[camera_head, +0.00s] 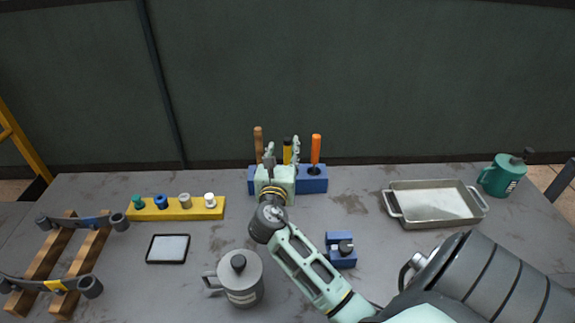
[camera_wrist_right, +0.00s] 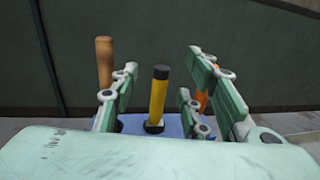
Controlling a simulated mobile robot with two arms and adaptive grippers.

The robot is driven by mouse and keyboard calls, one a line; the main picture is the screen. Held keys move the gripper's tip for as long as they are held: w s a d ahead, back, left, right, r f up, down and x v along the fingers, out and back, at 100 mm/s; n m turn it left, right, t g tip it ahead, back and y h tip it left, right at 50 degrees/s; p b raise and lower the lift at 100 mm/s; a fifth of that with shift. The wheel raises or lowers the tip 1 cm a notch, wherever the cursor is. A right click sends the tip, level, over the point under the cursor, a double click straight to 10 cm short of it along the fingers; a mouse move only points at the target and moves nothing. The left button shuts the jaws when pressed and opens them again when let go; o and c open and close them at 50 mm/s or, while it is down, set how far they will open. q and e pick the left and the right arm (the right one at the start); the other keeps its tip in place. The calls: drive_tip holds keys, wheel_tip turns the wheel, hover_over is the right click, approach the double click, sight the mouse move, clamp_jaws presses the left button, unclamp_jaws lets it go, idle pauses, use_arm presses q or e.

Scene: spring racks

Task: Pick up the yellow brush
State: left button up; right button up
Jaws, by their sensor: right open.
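The yellow brush (camera_head: 287,149) stands upright in a blue holder (camera_head: 316,184) at the back middle of the table, its black tip up. In the right wrist view the yellow brush (camera_wrist_right: 158,97) is between the open fingers, with a gap on both sides. My right gripper (camera_head: 282,155) is open in front of the holder, and its body hides part of the holder. The fingers also show in the right wrist view (camera_wrist_right: 160,90). My left gripper is not in view.
A brown-handled tool (camera_head: 258,143) and an orange-handled tool (camera_head: 316,148) stand in the holder on either side of the brush. A yellow rack (camera_head: 176,213) is to the left. A metal tray (camera_head: 402,222) is to the right. A grey can (camera_head: 240,285) stands in front.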

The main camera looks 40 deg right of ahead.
drive_tip(key=b, duration=0.5)
approach(287, 157)
drive_tip(key=w+d+r, duration=0.1)
drive_tip(key=w+d, duration=0.1)
drive_tip(key=w, duration=0.1)
drive_tip(key=x, duration=0.7)
drive_tip(key=shift+s+d+f, duration=0.3)
drive_tip(key=shift+s+f, duration=0.1)
drive_tip(key=shift+w+d+f, duration=0.1)
drive_tip(key=shift+w+d, duration=0.25)
drive_tip(key=shift+d, duration=0.05)
clamp_jaws()
